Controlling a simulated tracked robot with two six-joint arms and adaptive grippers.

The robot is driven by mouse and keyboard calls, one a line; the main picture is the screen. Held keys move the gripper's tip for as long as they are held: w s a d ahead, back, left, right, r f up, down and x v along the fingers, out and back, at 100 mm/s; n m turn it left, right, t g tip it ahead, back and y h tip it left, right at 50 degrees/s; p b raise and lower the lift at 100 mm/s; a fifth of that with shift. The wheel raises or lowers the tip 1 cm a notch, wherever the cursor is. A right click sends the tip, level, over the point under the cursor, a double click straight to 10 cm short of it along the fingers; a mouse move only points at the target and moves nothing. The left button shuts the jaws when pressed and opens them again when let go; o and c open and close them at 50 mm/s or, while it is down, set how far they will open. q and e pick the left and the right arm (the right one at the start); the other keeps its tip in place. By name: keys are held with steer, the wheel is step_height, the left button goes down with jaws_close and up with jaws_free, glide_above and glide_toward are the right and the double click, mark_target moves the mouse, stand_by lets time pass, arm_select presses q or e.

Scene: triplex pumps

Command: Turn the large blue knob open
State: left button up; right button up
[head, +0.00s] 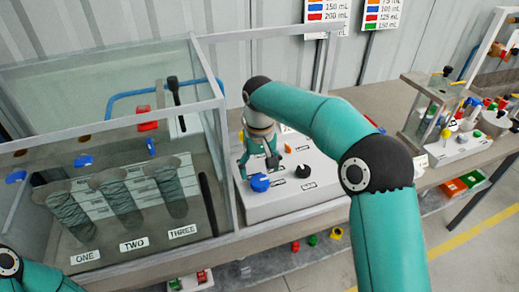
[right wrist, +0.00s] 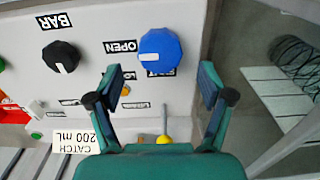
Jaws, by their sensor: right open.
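The large blue knob (head: 260,183) sits on the white panel (head: 318,200) at the tank's right side. In the right wrist view the knob (right wrist: 160,45) lies just beyond my fingertips, near an OPEN label (right wrist: 120,46); its white mark faces the lower label, partly covered by the knob. My right gripper (head: 258,167) is open above the panel, with one finger to each side of the knob in the right wrist view (right wrist: 158,82). Nothing is between the fingers. Only part of my left arm shows at the lower left; its gripper is out of view.
A black knob (head: 303,171) stands right of the blue one; it shows beside the BAR label in the right wrist view (right wrist: 62,57). A glass tank (head: 222,150) with cylinders stands close on the left. A small yellow knob (right wrist: 163,140) is near the gripper's palm.

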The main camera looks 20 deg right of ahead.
mark_target(259, 180)
step_height(259, 180, up, 8)
stand_by(0.7)
